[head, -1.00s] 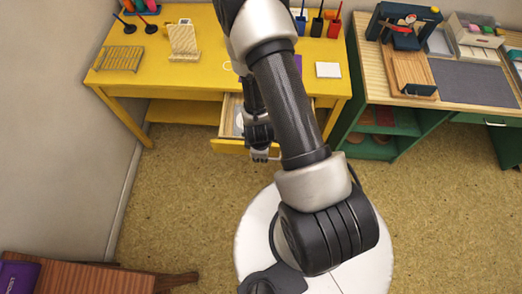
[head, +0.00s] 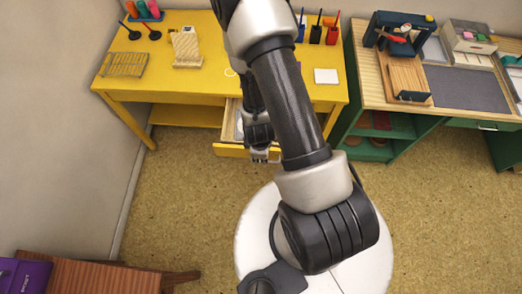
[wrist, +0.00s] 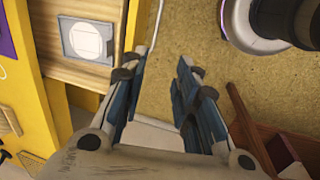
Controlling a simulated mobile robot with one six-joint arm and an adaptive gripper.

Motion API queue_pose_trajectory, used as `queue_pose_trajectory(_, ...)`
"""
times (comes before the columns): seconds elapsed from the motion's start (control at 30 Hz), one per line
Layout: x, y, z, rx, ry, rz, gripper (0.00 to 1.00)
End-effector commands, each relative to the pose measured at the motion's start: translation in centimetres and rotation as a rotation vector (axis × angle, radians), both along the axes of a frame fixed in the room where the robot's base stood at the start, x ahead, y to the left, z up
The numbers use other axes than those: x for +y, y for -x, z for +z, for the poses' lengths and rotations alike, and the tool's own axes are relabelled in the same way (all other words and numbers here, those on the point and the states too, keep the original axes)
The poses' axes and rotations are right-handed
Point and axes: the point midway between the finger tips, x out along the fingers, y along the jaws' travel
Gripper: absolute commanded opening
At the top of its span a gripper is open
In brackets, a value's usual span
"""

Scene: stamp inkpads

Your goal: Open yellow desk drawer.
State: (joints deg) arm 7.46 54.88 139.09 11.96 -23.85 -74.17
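The yellow desk (head: 195,85) stands at the back left in the head view. Its drawer (head: 232,150) is pulled out, with its yellow front clear of the desk and part of its wooden inside showing. My gripper (head: 265,158) is at the drawer's front, partly hidden by my arm. In the wrist view my gripper (wrist: 170,65) is open, with floor showing between its fingers. The left finger lies along the drawer front (wrist: 137,22); I cannot tell whether it touches. A pale square item with a white disc (wrist: 87,39) lies inside the drawer.
A green desk with a wooden top (head: 450,110) stands to the right. A reddish-brown wooden piece (head: 100,277) with a purple box (head: 25,273) is at the front left. A grey wall bounds the left side. The floor (head: 185,200) before the yellow desk is clear.

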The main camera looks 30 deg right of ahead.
Motion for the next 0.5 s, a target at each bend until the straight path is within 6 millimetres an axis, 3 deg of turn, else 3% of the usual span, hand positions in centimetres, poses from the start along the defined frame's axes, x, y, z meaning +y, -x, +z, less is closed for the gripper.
queue_pose_trajectory(0.2, 0.15, 0.23, 1.31, 0.001, -0.001, 0.0, 0.28)
queue_pose_trajectory(0.5, 0.16, 0.25, 1.3, 0.001, -0.001, 0.0, 0.28)
